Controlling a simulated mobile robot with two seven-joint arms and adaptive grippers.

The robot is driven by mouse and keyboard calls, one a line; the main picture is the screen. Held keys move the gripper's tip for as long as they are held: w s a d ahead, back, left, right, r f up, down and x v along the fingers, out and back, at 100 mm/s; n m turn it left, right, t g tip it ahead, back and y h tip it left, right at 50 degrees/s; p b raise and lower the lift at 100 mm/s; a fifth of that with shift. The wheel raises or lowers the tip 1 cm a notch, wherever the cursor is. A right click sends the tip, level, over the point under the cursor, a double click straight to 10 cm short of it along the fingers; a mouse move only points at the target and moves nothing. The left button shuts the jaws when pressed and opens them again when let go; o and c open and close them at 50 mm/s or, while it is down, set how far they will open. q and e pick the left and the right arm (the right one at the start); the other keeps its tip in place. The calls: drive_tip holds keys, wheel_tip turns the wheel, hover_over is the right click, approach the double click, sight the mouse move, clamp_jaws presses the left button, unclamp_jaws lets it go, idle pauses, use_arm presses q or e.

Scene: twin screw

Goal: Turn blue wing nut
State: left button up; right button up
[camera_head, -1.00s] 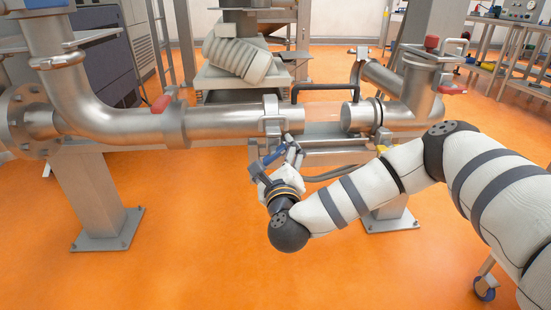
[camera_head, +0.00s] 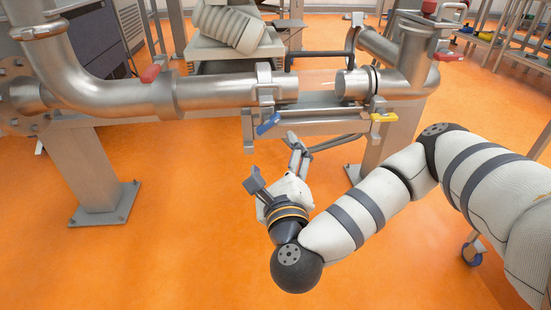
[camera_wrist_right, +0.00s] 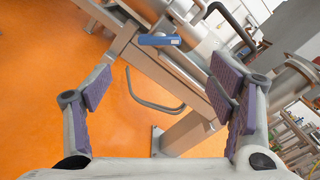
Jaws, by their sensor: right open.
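The blue wing nut (camera_head: 268,124) hangs at the lower end of the clamp (camera_head: 265,84) around the left pipe, near the pipe's open end. In the right wrist view the blue wing nut (camera_wrist_right: 160,40) lies ahead, near the top and between the two fingers. My right gripper (camera_head: 275,163) is below the nut and apart from it, with its fingers spread and nothing between them. The fingers' purple pads show in the right wrist view (camera_wrist_right: 160,90). My left gripper is not in any view.
A yellow wing nut (camera_head: 383,117) is on the right pipe's clamp. A gap separates the left pipe (camera_head: 215,92) from the right pipe (camera_head: 352,84). A metal frame (camera_head: 95,185) supports them. The orange floor (camera_head: 180,250) in front is clear.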

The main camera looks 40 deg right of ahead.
sight(269, 127)
drive_tip(key=shift+c, duration=0.3)
